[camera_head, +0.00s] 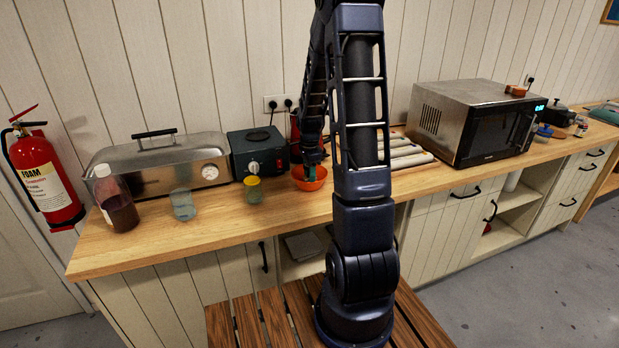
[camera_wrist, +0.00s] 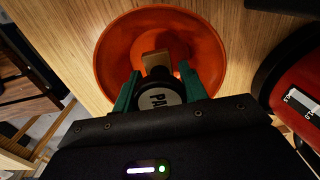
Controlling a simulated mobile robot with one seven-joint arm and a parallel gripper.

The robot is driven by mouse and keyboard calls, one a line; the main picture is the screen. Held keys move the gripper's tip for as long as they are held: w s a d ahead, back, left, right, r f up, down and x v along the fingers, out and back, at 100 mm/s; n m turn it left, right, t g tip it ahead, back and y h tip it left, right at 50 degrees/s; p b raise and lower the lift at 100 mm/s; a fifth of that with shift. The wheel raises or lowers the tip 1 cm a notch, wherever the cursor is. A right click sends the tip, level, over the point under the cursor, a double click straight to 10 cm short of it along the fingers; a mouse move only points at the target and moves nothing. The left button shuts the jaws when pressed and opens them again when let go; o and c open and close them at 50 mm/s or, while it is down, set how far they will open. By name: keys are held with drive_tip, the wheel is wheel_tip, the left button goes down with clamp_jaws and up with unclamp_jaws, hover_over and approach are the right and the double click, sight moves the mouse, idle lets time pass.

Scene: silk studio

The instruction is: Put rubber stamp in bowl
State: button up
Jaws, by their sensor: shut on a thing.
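The orange bowl (camera_head: 318,184) stands on the wooden counter, partly hidden by my arm. In the wrist view the bowl (camera_wrist: 112,62) lies under the fingers, its inside in sight. My gripper (camera_head: 311,170) is over the bowl, pointing down. Its green fingers, in the wrist view my gripper (camera_wrist: 160,78), are shut on the rubber stamp (camera_wrist: 157,97), which has a round dark end with pale lettering and a light wooden part beyond it. The stamp is within the bowl's outline; whether it touches the bowl's bottom I cannot tell. The stamp is not discernible in the head view.
A small yellow-lidded jar (camera_head: 253,192), a glass (camera_head: 183,206) and a dark red bottle (camera_head: 118,208) stand left of the bowl. A black appliance (camera_head: 257,152) is behind. A red object (camera_wrist: 302,95) is close right in the wrist view. A microwave (camera_head: 470,120) stands right.

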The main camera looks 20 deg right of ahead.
drive_tip(key=shift+f, duration=1)
drive_tip(key=shift+f, duration=0.15)
drive_tip(key=o, duration=0.7)
wheel_tip(320, 180, up, 12)
drive_tip(key=shift+r, duration=0.2)
drive_tip(key=s+a+r+n+t, duration=0.1)
drive_tip(key=s+a+r+n, duration=0.1)
drive_tip(key=s+r+n, duration=0.3)
drive_tip(key=s+a+r+n+t, duration=0.1)
drive_tip(key=s+a+r+n, duration=0.2)
drive_tip(key=s+r, duration=0.4)
drive_tip(key=shift+s+a+r+n+t, duration=0.5)
drive_tip(key=shift+s+n, duration=1.15)
drive_tip(key=shift+s, duration=1)
drive_tip(key=shift+s+a+r+n+t, duration=0.4)
drive_tip(key=shift+s+n, duration=1.3)
drive_tip(key=shift+s, duration=0.95)
drive_tip(key=shift+s+a+r+n+t, duration=0.5)
drive_tip(key=shift+s+n, duration=1.15)
drive_tip(key=shift+s, duration=1)
